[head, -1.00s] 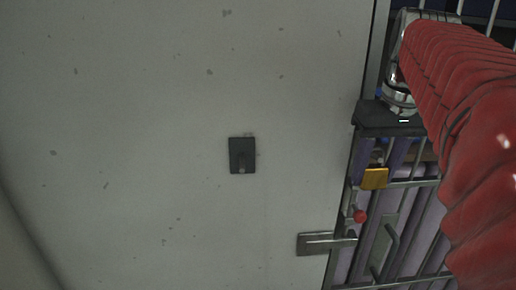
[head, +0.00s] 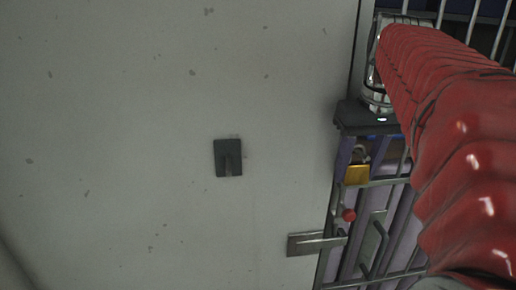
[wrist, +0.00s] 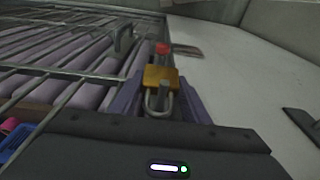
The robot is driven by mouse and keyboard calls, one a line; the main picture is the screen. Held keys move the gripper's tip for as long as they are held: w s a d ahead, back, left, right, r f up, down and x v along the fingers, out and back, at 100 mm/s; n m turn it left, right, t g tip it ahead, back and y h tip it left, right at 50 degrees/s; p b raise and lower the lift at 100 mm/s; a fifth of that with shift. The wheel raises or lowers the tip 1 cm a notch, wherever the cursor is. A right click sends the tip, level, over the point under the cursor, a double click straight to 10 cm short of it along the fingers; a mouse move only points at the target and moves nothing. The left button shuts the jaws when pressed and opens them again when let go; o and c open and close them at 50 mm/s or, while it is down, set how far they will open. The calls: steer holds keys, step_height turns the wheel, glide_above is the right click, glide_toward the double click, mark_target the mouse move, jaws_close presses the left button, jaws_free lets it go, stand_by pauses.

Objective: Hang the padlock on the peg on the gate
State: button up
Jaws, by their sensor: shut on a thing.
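The padlock has a yellow-gold body (head: 357,174) and a grey shackle (head: 361,153). It also shows in the wrist view (wrist: 160,76), body away from my palm and shackle toward it. My gripper (head: 362,160) is shut on the padlock, with its purple fingers on either side. The gate (head: 392,181) is of grey bars, right of the pale wall. In the wrist view a short grey piece (wrist: 163,89) shows inside the shackle loop; I cannot tell whether it is the gate's peg, or whether the padlock hangs on it.
A red knob (head: 348,215), a metal latch plate (head: 305,244) and a grey handle (head: 373,245) are below the padlock. A dark plate with a small stub (head: 228,157) is on the wall to the left. Pink and blue items (wrist: 12,140) lie behind the bars.

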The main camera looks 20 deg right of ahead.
stand_by(0.3)
steer(key=o, duration=1.3)
steer(key=shift+r, duration=0.1)
steer(key=r, duration=0.4)
steer(key=s+r, duration=0.1)
steer(key=r, duration=0.4)
steer(key=s+r, duration=0.1)
steer(key=r, duration=0.3)
steer(key=shift+s+a+r, duration=0.15)
steer(key=shift+s+a, duration=0.05)
steer(key=shift+a, duration=0.15)
